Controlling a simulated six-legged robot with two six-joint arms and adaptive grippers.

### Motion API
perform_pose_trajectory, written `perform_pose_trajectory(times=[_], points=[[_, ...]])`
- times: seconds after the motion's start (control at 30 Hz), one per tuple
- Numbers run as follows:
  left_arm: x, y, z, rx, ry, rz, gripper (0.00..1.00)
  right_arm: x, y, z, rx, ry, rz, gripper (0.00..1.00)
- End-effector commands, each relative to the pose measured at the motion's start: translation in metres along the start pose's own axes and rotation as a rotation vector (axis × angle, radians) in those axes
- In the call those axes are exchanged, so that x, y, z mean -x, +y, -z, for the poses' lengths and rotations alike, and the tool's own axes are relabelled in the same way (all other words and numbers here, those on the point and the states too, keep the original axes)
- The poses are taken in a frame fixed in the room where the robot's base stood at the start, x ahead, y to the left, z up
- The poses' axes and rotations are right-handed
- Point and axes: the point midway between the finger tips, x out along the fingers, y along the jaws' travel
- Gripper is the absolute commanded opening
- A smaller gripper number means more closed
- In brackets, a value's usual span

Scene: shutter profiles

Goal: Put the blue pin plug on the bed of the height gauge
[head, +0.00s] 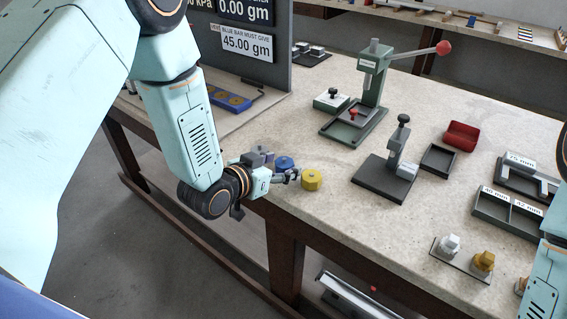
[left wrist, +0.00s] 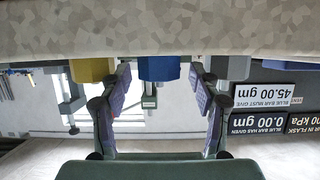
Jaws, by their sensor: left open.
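The blue pin plug (head: 284,162) stands on the front left part of the bench, partly hidden behind my left gripper. My left gripper (head: 288,176) is open at the bench edge. In the left wrist view, which is upside down, the blue plug (left wrist: 158,68) shows between the two spread fingers (left wrist: 160,84), with gaps on both sides. A device with a dark flat base, a post and a black knob, apparently the height gauge (head: 379,180), stands to the right; its base carries a small light block. My right gripper is not in view.
A yellow plug (head: 312,179) stands close right of the blue one. A grey plug (left wrist: 230,67) is on its other side. Bench between the plugs and dark base is clear.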

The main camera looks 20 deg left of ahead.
Motion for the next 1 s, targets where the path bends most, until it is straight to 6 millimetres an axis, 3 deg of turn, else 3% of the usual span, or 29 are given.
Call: perform_pose_trajectory(times=[0.3, 0.7, 0.77, 0.83, 0.93, 1.0], points=[[0.05, 0.003, 0.003, 0.003, 0.001, 0.002, 0.63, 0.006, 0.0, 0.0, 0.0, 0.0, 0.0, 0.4], [0.061, 0.005, -0.004, 0.004, -0.015, 0.001, 0.63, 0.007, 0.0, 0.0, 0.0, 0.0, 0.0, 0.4], [0.064, 0.007, -0.021, 0.019, -0.067, 0.004, 0.63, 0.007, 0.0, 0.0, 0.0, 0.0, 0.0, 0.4], [0.073, 0.012, -0.058, 0.055, -0.178, 0.017, 0.63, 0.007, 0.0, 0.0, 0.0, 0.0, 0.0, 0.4], [0.101, 0.024, -0.132, 0.128, -0.412, 0.048, 0.63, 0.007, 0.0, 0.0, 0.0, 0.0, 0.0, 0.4], [0.131, 0.035, -0.182, 0.181, -0.588, 0.078, 0.63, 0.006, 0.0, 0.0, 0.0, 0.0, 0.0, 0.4]])
